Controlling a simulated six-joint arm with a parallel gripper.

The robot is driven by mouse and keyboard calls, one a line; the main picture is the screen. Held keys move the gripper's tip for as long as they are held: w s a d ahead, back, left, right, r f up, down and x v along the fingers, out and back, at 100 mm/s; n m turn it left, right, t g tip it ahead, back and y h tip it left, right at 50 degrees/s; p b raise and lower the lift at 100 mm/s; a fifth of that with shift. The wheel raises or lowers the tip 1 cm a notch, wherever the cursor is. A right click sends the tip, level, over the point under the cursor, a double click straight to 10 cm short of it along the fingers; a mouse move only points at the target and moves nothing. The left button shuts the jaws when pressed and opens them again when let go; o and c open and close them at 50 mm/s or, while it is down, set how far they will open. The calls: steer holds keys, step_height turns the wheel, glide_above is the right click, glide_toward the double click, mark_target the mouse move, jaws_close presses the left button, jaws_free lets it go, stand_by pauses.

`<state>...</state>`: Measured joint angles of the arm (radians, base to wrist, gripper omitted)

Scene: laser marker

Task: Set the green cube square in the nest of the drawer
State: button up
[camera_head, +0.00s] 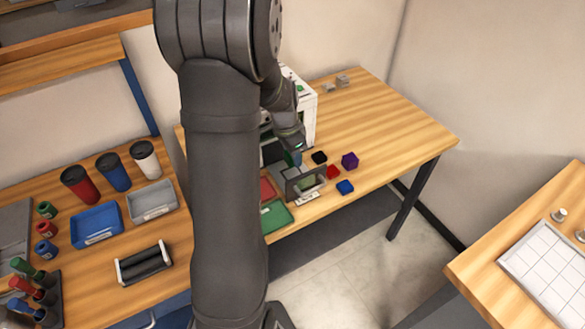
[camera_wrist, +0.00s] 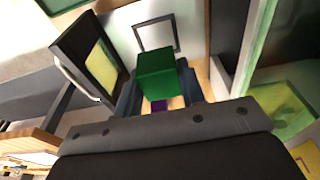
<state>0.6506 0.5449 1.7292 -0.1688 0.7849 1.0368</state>
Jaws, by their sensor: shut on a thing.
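The green cube (camera_wrist: 163,76) is held between the fingers of my gripper (camera_wrist: 162,92) in the wrist view. The drawer's nest (camera_wrist: 143,48) shows as a dark square outline on a pale floor, just beyond the cube in the picture. The cube covers the nest's near side; I cannot tell its height above the floor. The drawer's front panel (camera_wrist: 80,48), with a yellow-green window, stands at the left. In the head view my gripper (camera_head: 292,153) is low over the pulled-out drawer (camera_head: 306,184), at the white laser marker (camera_head: 309,118). My arm hides part of the machine.
A black cube (camera_head: 319,157), a red cube (camera_head: 333,171), a purple block (camera_head: 350,160) and a blue cube (camera_head: 345,187) lie right of the drawer. A red tray (camera_head: 266,190) and a green tray (camera_head: 276,217) are at its left.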

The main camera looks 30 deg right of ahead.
mark_target(293, 176)
steer(key=shift+f, duration=2.65)
steer(key=shift+f, duration=0.3)
steer(key=o, duration=1.1)
steer(key=shift+s+a+f, duration=0.1)
steer(key=shift+s, duration=0.15)
